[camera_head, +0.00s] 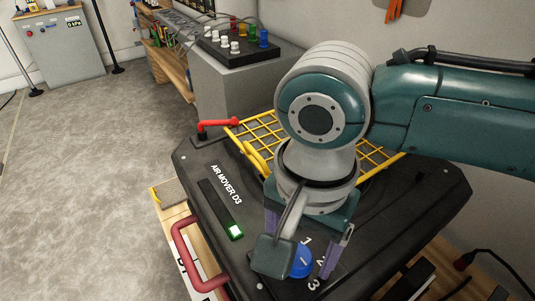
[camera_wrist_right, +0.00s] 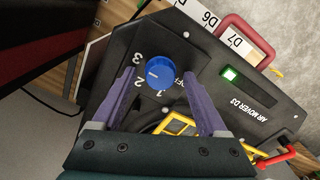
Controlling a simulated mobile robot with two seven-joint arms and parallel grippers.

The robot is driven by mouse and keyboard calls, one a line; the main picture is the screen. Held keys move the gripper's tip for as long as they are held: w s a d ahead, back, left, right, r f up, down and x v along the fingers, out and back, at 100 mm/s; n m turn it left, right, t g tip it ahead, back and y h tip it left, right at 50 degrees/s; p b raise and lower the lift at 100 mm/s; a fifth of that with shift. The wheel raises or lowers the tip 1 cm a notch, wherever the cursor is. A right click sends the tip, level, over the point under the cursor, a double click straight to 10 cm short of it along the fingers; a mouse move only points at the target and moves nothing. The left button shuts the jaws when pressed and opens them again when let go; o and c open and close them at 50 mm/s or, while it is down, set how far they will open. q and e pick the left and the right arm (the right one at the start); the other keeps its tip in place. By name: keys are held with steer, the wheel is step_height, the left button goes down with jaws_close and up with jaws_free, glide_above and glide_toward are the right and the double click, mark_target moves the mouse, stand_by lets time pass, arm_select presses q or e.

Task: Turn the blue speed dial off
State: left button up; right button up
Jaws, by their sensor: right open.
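The blue speed dial (camera_head: 301,262) is on the black top of the air mover D3 (camera_head: 205,160), beside printed numbers 1, 2 and 3. In the right wrist view the dial (camera_wrist_right: 160,76) has a white mark on its left side, about toward the 2. My right gripper (camera_head: 300,252) points down at the dial. Its purple fingers are open, one on either side of the dial in the right wrist view; I cannot tell whether they touch it. In the head view, part of the gripper hides the dial's left side. My left gripper is not in view.
A lit green switch (camera_head: 236,232) is on the same top. A red handle (camera_head: 190,255) is at the left edge, a yellow grille (camera_head: 262,130) and a red lever (camera_head: 220,125) behind. A grey cabinet (camera_head: 235,85) stands at the back. Open floor lies left.

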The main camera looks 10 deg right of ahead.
steer(key=shift+f, duration=0.1)
jaws_close()
stand_by(0.6)
